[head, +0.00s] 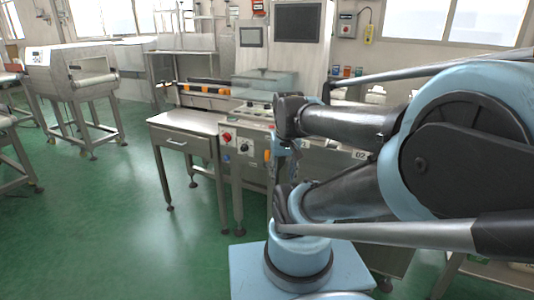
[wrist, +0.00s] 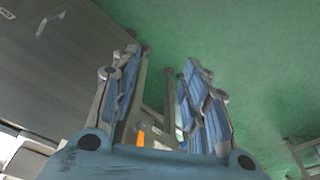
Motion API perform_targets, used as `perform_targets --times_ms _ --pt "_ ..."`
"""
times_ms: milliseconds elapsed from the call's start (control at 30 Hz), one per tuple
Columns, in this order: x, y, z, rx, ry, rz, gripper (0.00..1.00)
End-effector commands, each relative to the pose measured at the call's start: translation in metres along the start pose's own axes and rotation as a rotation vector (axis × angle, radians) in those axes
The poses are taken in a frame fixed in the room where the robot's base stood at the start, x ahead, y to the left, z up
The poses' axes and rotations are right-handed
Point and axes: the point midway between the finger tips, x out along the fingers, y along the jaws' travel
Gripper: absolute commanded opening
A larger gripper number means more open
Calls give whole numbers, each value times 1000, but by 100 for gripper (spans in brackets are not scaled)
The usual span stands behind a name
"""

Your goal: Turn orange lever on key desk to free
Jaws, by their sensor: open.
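The key desk (head: 241,172) is a grey metal stand with a control panel on its front, near the middle of the head view. A small orange piece (head: 267,155), which looks like the orange lever, shows on its front beside my gripper (head: 281,162). The lever's exact setting is too small to tell. In the wrist view my gripper (wrist: 160,72) is open, with its two blue-padded fingers apart and nothing held. An orange piece (wrist: 141,138) shows low between the fingers, partly hidden by the gripper's body. I cannot tell whether the gripper touches it.
A red switch (head: 227,137) and a black knob (head: 243,147) are on the panel left of the orange piece. A steel side table (head: 184,122) adjoins the desk on the left. The green floor (head: 130,215) is clear at front left. My arm covers the right side.

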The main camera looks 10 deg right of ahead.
Motion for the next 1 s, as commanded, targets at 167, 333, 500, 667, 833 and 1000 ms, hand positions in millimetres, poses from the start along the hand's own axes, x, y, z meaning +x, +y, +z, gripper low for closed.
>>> perform_targets --times_ms 167,333,500,667,833,1000 --pt "-27 -2 -46 80 -25 4 42" --pt "-45 -4 -90 159 -50 9 42" --pt "-56 -6 -136 237 -75 17 42" --pt "-62 -8 -180 310 -97 25 42" --pt "-61 -11 -229 388 -119 36 42" --pt "-54 -13 -276 464 -141 49 42"
